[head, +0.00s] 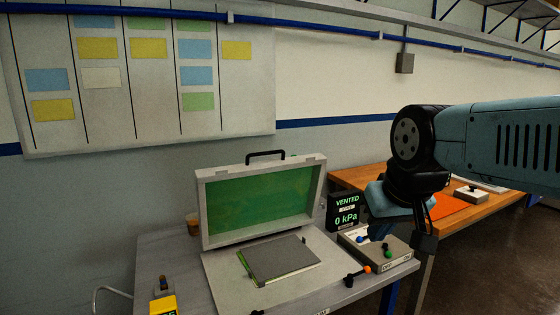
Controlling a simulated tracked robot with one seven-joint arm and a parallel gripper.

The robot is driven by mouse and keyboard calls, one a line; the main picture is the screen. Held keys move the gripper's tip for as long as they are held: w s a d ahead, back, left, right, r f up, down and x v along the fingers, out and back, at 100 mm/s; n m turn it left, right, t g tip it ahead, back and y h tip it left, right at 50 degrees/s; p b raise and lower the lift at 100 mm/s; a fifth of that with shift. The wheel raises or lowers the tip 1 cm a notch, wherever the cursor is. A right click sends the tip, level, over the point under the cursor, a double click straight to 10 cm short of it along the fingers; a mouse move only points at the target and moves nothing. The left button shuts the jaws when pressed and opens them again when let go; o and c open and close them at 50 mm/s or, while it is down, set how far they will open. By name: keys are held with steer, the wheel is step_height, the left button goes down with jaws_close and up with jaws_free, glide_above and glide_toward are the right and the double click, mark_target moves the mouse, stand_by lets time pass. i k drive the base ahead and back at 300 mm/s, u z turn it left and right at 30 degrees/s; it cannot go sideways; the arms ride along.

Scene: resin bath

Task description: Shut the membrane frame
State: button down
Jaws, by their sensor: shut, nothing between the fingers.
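The membrane frame (206,212) is a pale frame around a green sheet, with a black handle (266,155) on its top edge. It stands open, leaning slightly back along the rear of a flat pale base (222,280). On the base lies a dark grey panel (280,258) with a green edge showing at its left.
A black display (345,208) reads "VENTED" and 0 kPa. A brown cup (193,224) stands left of the frame. A yellow device (163,305) is at front left.

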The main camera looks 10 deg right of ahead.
mark_target(238, 203)
steer(key=z, duration=0.3)
steer(key=i, duration=1.05)
steer(key=u, duration=0.35)
